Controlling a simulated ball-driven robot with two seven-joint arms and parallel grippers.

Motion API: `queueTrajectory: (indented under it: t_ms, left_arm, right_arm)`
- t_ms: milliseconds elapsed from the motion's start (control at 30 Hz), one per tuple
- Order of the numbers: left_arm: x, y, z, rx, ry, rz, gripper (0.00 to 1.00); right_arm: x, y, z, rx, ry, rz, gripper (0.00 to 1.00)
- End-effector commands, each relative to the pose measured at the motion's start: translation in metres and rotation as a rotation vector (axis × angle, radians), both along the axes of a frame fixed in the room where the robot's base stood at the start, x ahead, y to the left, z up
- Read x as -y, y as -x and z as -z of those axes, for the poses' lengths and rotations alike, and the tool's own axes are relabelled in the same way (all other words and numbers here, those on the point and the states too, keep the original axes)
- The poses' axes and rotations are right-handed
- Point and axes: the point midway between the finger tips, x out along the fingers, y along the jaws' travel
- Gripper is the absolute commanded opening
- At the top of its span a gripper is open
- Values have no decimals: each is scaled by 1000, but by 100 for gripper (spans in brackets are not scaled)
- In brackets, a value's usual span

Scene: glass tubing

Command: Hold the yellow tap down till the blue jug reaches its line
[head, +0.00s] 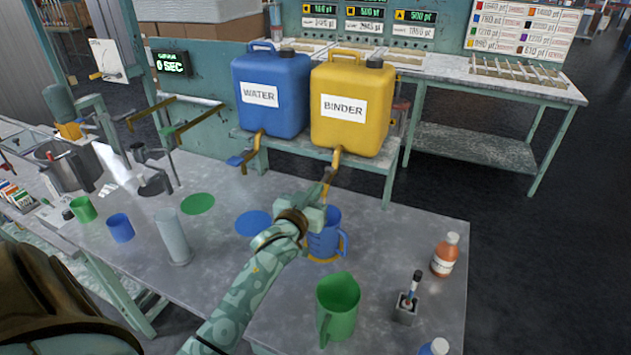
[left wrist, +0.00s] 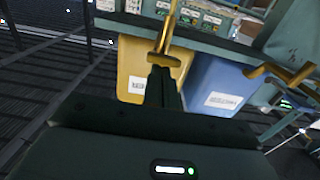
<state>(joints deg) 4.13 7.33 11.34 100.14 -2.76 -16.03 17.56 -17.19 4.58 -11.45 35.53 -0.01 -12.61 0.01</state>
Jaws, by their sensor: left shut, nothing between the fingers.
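The yellow binder container (head: 350,110) stands on the raised shelf. Its yellow tap (head: 335,161) juts out over the bench and also shows in the left wrist view (left wrist: 167,38). The blue jug (head: 324,243) stands upright on the bench below the tap, partly covered by my left gripper. Its line and liquid level cannot be made out. My left gripper (head: 325,199) is shut and empty at the tap, above the jug. In the left wrist view its fingertips (left wrist: 163,70) overlap the tap's lower part; whether they touch is unclear. My right gripper is not in view.
The blue water container (head: 270,93) stands beside the binder. A green jug (head: 338,307), a brown bottle (head: 445,254) and a small holder (head: 406,308) stand to the right. A clear cylinder (head: 173,236) and small cups stand left. The timer (head: 171,63) reads 0 SEC.

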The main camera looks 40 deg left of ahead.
Motion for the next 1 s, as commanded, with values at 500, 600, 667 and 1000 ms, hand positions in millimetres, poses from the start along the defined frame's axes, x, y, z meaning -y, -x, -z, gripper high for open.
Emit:
queueTrajectory:
  t_ms: [500,600,667,1000]
  left_arm:
    - [0,0,1,-2,0,0,0]
    - [0,0,1,-2,0,0,0]
    - [0,0,1,-2,0,0,0]
    - [-1,-1,-11,0,0,0,0]
  right_arm:
    - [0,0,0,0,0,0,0]
    - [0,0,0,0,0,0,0]
    - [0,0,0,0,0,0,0]
    - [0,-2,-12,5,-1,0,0]
